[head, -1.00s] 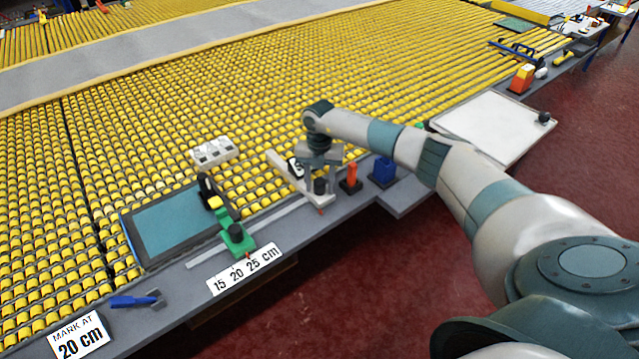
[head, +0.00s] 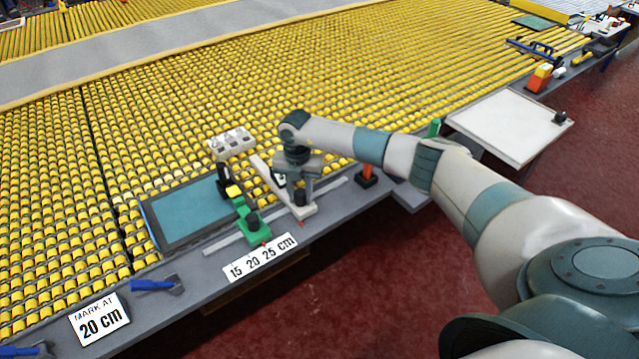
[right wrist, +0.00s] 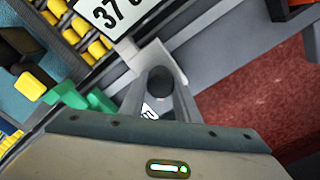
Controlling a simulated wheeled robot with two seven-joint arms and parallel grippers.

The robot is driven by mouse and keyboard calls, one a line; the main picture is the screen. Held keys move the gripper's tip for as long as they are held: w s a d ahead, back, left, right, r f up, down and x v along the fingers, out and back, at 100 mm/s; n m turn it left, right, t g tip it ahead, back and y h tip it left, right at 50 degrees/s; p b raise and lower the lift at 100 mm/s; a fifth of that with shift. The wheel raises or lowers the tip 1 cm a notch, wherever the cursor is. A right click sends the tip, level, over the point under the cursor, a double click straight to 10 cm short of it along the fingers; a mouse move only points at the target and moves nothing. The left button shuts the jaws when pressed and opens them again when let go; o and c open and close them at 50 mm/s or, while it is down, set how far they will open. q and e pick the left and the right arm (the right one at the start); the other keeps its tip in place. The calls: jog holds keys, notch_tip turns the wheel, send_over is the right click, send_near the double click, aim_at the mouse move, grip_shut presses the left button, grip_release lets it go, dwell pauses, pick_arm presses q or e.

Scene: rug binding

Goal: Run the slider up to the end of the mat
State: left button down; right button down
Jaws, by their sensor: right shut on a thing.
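The white slider (head: 266,174) has a long arm lying over the yellow rollers and a black knob on its base, which sits on a grey rail (head: 331,190). My right gripper (head: 298,192) is shut on the knob (right wrist: 160,82); a finger shows on each side of it in the right wrist view. The teal mat (head: 186,212), with a dark border, lies to the left of the slider. My left gripper is not in view.
A 15 20 25 cm label (head: 260,258) is on the table front. A "MARK AT 20 cm" sign (head: 99,320) and a blue-handled tool (head: 152,286) lie at the left.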

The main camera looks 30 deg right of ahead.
jog(key=a, duration=0.7)
jog(key=shift+s+a, duration=0.15)
jog(key=shift+s, duration=0.1)
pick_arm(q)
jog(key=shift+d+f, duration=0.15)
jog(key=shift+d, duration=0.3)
pick_arm(e)
jog(key=c, duration=1.4)
grip_release()
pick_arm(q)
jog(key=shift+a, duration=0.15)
pick_arm(e)
jog(key=shift+o, duration=0.2)
jog(key=shift+r, duration=0.1)
